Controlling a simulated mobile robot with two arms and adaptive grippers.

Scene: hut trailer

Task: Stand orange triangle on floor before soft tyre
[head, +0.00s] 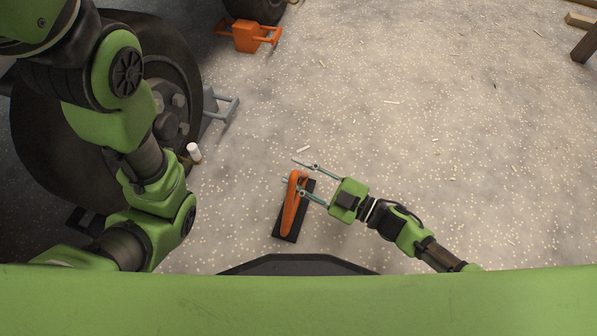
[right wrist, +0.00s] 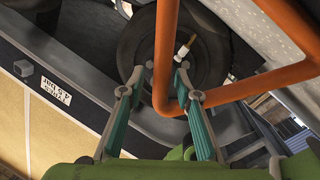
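The orange triangle (head: 290,205) stands on a black base (head: 288,232) on the floor, seen nearly edge-on from above. It is to the right of a large black tyre (head: 40,135); I cannot tell whether this tyre is soft. My right gripper (head: 300,176) is open at the triangle's upper part, its two fingers apart. In the right wrist view, a corner of the triangle's orange frame (right wrist: 165,100) shows between the spread fingers (right wrist: 158,68); firm contact is not visible. My left arm hangs over the tyre, and its gripper is not in view.
A grey metal clamp (head: 220,112) sticks out from the wheel. A small white-topped object (head: 194,152) is beside it. An orange device (head: 248,37) lies by a second tyre (head: 255,8). Wood pieces (head: 586,44) lie at top right. The speckled floor (head: 430,130) is otherwise mostly clear.

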